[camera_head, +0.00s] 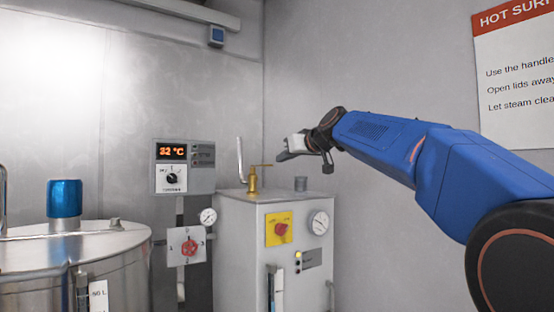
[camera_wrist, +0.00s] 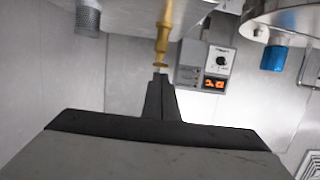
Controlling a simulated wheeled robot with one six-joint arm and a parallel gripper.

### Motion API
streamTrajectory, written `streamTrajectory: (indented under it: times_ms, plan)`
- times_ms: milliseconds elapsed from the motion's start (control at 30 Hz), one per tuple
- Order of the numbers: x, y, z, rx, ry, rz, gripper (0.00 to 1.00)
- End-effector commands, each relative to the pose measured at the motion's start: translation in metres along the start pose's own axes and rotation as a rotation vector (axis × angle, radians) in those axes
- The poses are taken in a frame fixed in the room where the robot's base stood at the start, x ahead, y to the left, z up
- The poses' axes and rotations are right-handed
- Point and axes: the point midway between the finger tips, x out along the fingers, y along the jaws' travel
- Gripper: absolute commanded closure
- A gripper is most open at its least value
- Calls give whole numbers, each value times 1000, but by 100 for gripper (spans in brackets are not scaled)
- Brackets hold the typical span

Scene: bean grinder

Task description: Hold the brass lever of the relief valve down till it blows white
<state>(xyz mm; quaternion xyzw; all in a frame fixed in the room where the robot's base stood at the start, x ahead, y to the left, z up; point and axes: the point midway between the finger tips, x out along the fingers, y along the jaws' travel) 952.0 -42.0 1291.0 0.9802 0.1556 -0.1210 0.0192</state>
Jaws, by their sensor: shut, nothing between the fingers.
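The brass relief valve (camera_head: 252,184) stands upright on top of a grey cabinet in the head view, with its thin brass lever (camera_head: 262,166) sticking out to the right. My gripper (camera_head: 281,157) is shut and empty, just right of and slightly above the lever's end. In the wrist view, which looks upside down, my shut fingers (camera_wrist: 160,78) point at the brass valve (camera_wrist: 163,40). Their tips appear close to the lever, but I cannot tell whether they touch it. No white steam shows at the valve.
The grey cabinet (camera_head: 230,230) carries a short grey stub (camera_head: 301,184) right of the valve and a pale upright pipe (camera_head: 240,160) behind it. A control box (camera_head: 184,166) reads 32 °C on the wall. A steel tank (camera_head: 110,250) stands left.

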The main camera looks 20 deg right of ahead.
Motion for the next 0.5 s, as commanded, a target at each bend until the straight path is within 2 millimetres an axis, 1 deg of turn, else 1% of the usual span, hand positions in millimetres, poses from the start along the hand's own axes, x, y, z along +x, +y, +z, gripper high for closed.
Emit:
streamTrajectory:
  times_ms: [33,100,200,333,500]
  plan:
    - [-8,0,2,1,0,1,100]
    - [-16,0,5,0,1,1,100]
    - [-25,0,8,0,1,1,100]
    - [-31,0,10,0,1,1,100]
    - [-33,0,10,0,1,0,100]
